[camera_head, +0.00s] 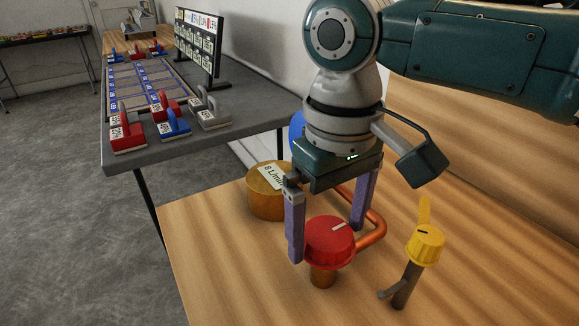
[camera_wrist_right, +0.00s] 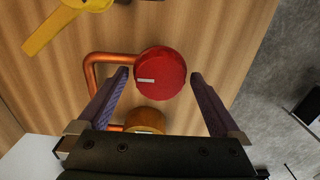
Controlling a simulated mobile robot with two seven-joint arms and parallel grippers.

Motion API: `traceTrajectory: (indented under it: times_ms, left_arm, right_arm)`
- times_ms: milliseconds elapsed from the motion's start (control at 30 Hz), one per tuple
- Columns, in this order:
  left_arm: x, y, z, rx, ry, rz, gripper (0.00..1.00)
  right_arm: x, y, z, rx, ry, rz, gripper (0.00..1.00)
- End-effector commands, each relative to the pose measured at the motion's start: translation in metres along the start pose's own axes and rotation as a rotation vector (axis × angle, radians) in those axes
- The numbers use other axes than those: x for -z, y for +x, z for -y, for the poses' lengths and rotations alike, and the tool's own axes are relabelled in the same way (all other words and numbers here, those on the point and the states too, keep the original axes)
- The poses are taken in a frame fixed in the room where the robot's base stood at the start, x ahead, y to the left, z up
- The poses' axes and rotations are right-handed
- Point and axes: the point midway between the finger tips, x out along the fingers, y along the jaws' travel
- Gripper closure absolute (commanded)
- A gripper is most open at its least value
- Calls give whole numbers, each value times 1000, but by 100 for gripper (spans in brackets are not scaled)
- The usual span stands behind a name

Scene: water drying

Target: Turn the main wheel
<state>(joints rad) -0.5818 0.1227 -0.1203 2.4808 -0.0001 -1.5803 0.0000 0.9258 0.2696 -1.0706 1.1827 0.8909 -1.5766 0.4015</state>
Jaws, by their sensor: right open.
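The main wheel looks to be the red round knob (camera_head: 330,243) with a white mark, on a short brass stem above the wooden table. It also shows in the right wrist view (camera_wrist_right: 160,78), between the fingers. My right gripper (camera_head: 328,238) is open and points down, with one purple finger on each side of the red knob. My left gripper is not in view.
A yellow knob (camera_head: 425,245) with a lever stands right of the red one. A copper pipe (camera_head: 374,230) bends behind it. A brass cylinder (camera_head: 265,200) with a label stands behind left. A grey table (camera_head: 240,105) holds red, blue and grey labelled blocks and a board.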

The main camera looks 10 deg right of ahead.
Motion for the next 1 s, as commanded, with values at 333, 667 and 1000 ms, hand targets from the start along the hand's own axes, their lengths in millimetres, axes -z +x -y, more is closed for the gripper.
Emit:
traceTrajectory:
  times_ms: [333,667,1000]
  left_arm:
    - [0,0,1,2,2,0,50]
    - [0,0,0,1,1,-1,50]
    - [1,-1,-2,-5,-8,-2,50]
  right_arm:
    - [0,0,0,0,0,0,17]
    - [0,0,0,0,0,0,54]
    - [0,-1,0,0,4,0,78]
